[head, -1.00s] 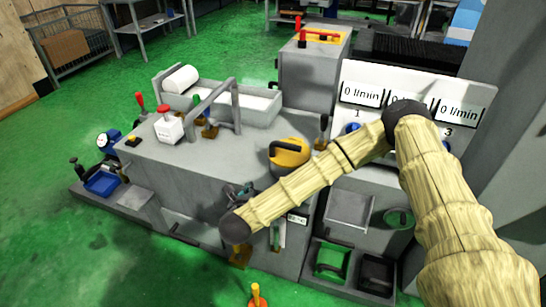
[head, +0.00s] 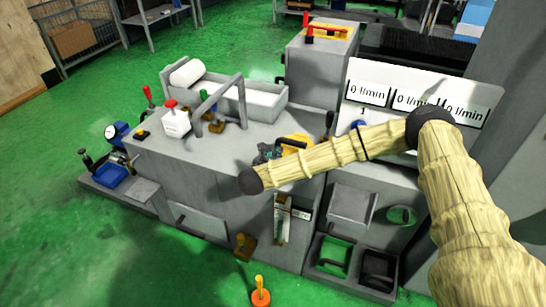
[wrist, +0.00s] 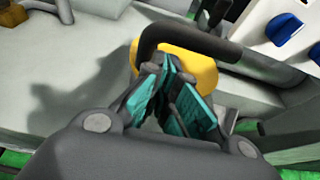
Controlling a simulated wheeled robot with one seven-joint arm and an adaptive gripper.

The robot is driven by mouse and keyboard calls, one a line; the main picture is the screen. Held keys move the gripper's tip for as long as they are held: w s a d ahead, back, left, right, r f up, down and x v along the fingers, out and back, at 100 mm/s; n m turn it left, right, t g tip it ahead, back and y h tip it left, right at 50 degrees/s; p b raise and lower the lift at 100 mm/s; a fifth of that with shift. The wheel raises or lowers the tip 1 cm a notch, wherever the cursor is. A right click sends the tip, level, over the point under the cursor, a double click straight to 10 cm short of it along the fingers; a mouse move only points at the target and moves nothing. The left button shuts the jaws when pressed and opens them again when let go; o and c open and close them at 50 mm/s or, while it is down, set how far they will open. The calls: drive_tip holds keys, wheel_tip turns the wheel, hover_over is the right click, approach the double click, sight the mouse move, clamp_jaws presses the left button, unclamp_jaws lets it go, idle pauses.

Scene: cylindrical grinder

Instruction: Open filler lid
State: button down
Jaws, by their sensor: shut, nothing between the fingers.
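The filler lid (head: 302,139) appears to be the round yellow lid with a dark bent handle (head: 292,146) on top of the grey machine. My arm hides its lower part in the head view. In the wrist view the yellow lid (wrist: 205,72) lies just beyond my fingertips, and its dark handle (wrist: 190,32) arches over it. My gripper (head: 268,152) is beside the lid, to its left in the head view. Its teal fingers (wrist: 168,68) are shut and empty, close to the handle; I cannot tell whether they touch it. The lid looks closed.
A grey bent pipe (head: 228,90) and a trough (head: 258,101) with a white roll stand behind on the machine. A red-topped white box (head: 175,121) sits to the left. A flow-meter panel (head: 415,100) rises at the right.

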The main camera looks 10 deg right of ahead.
drive_tip(key=shift+x, duration=1.05)
drive_tip(key=shift+r, duration=0.1)
